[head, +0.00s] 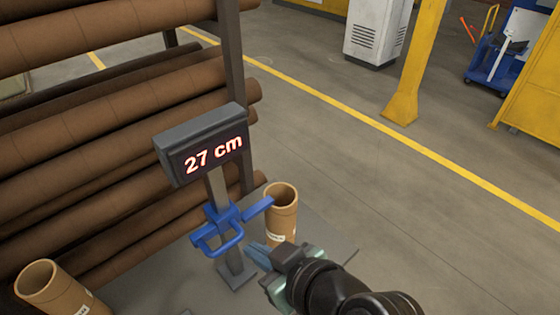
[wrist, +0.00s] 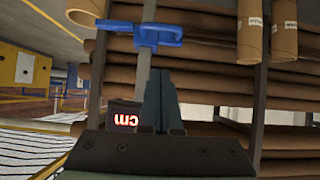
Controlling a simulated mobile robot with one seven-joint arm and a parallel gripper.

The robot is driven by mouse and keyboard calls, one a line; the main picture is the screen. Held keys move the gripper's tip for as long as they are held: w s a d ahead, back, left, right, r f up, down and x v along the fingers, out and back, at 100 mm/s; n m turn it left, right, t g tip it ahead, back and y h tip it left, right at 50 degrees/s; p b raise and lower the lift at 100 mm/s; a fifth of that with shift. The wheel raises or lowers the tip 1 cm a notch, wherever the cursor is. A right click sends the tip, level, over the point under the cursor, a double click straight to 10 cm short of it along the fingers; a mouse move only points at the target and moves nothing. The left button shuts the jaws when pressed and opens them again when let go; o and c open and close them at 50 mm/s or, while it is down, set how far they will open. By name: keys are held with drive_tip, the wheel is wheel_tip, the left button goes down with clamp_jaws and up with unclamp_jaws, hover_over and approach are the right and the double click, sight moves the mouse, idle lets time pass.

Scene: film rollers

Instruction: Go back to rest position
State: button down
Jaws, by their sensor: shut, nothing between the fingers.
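My gripper (head: 258,253) is at the lower middle of the head view, with its fingers together and nothing between them. It is right of the stand's post and in front of a short cardboard tube (head: 283,222) that stands upright on the grey platform. In the wrist view the closed fingers (wrist: 160,98) show in the middle, and the picture is upside down. A measuring stand with a blue bracket (head: 222,225) carries a display (head: 205,145) reading "27 cm". I cannot tell whether my fingers touch the bracket.
Long brown rolls (head: 110,130) lie stacked on a rack at the left. Another short tube (head: 60,290) is at the lower left. A yellow post (head: 415,70), a white cabinet (head: 376,30) and a blue cart (head: 505,55) are farther back. The floor (head: 440,220) at right is clear.

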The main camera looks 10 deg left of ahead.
drive_tip(key=w+d+r+m+t+h+b, duration=0.1)
drive_tip(key=w+d+r+m+t, duration=0.15)
drive_tip(key=r, duration=0.35)
drive_tip(key=w+d+r+m+t+h, duration=0.1)
drive_tip(key=w+r+t, duration=0.3)
drive_tip(key=r, duration=0.2)
drive_tip(key=w+d+r+m+t+h+b, duration=0.1)
drive_tip(key=w+r+t, duration=0.2)
drive_tip(key=r, duration=0.3)
drive_tip(key=s+d+r+m+t+h, duration=0.1)
drive_tip(key=s+r+m+t+h, duration=0.1)
drive_tip(key=r, duration=0.6)
drive_tip(key=s+d+r+m+t+h+b, duration=0.1)
drive_tip(key=s+r+m+t+h, duration=0.1)
drive_tip(key=s+r+t, duration=0.3)
drive_tip(key=s+d+r+m+t+h, duration=0.1)
drive_tip(key=s+d+r+m+t, duration=0.1)
drive_tip(key=r, duration=0.8)
drive_tip(key=shift+s+r+t+h, duration=0.35)
drive_tip(key=shift+s+t, duration=0.35)
drive_tip(key=shift+t, duration=0.35)
drive_tip(key=shift+f, duration=0.1)
